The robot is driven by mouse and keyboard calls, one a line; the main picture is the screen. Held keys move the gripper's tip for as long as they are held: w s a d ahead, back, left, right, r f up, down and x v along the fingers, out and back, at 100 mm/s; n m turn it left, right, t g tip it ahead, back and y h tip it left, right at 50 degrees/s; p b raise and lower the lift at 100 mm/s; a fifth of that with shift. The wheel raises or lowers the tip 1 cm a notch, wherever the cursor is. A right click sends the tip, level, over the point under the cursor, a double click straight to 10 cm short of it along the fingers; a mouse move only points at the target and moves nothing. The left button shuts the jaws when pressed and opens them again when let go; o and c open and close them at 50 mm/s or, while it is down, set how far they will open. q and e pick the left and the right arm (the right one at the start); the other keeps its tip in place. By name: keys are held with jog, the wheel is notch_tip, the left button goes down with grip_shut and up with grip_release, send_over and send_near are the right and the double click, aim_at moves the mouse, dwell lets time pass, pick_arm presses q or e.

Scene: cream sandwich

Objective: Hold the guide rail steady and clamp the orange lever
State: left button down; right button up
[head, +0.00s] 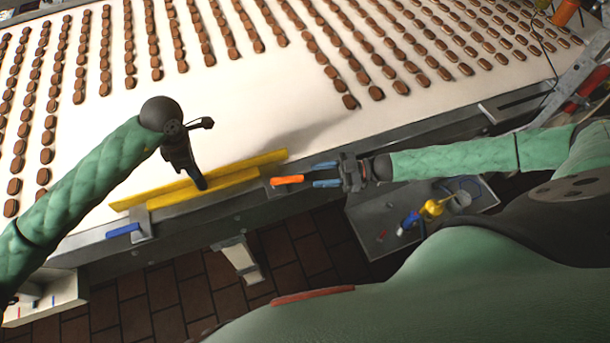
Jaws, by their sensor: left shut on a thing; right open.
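The yellow guide rail (237,178) lies along the near edge of the conveyor, slanting up to the right. My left gripper (199,183) is shut on the rail near its middle, reaching down from above. The orange lever (288,180) sits on the conveyor's metal frame by the rail's right end. My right gripper (314,175) is open, its blue fingers pointing left at the lever. The fingertips are close to the lever's right end; I cannot tell whether they touch it.
Rows of brown biscuits (376,93) cover the white belt (270,100); the belt beside the rail is bare. A blue lever (123,230) sits on the frame at the rail's left end. A grey tray (375,241) with a yellow item (433,207) stands below my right arm.

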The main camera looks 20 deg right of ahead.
jog(key=shift+v, duration=1.15)
